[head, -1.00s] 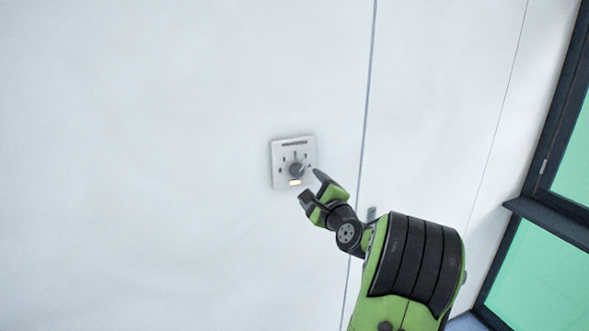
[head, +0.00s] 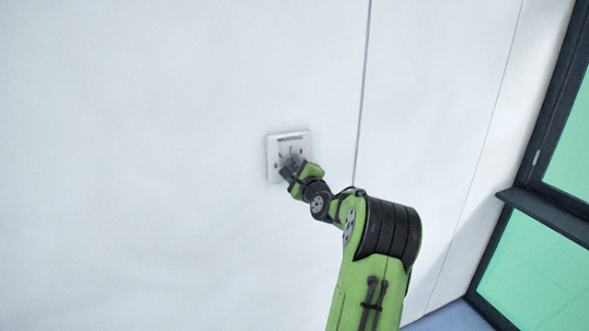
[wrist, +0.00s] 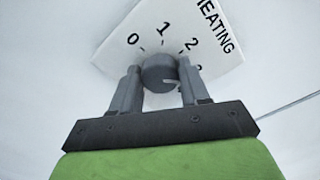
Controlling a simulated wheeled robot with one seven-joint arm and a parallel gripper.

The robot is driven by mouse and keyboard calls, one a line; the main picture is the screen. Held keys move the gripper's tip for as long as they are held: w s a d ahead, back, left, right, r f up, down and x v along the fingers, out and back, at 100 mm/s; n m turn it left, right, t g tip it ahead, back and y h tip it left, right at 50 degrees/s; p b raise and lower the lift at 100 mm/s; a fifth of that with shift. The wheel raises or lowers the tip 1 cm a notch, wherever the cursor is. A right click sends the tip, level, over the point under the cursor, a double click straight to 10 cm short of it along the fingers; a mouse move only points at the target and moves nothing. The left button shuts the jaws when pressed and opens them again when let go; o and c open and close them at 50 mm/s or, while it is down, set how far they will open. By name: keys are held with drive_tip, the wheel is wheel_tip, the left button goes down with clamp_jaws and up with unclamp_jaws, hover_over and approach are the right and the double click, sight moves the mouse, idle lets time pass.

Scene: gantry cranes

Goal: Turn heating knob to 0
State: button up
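A white heating panel (head: 275,148) is fixed to the wall. In the wrist view, the panel (wrist: 215,62) shows the word HEATING and the marks 0, 1 and 2; a further mark is partly covered by a finger. The round dark grey knob (wrist: 159,72) sits between the two fingers of my gripper (wrist: 159,82), which lie close against its sides. A small light mark on the knob faces right, away from the 0. In the head view, my gripper (head: 292,165) is at the panel and hides most of the knob.
The white wall (head: 150,150) around the panel is bare, with a vertical seam (head: 362,90) to its right. A dark-framed window (head: 545,195) with green panes is at the far right. A strip of blue floor (head: 450,318) shows at lower right.

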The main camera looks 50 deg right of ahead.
drive_tip(key=shift+c, duration=1.2)
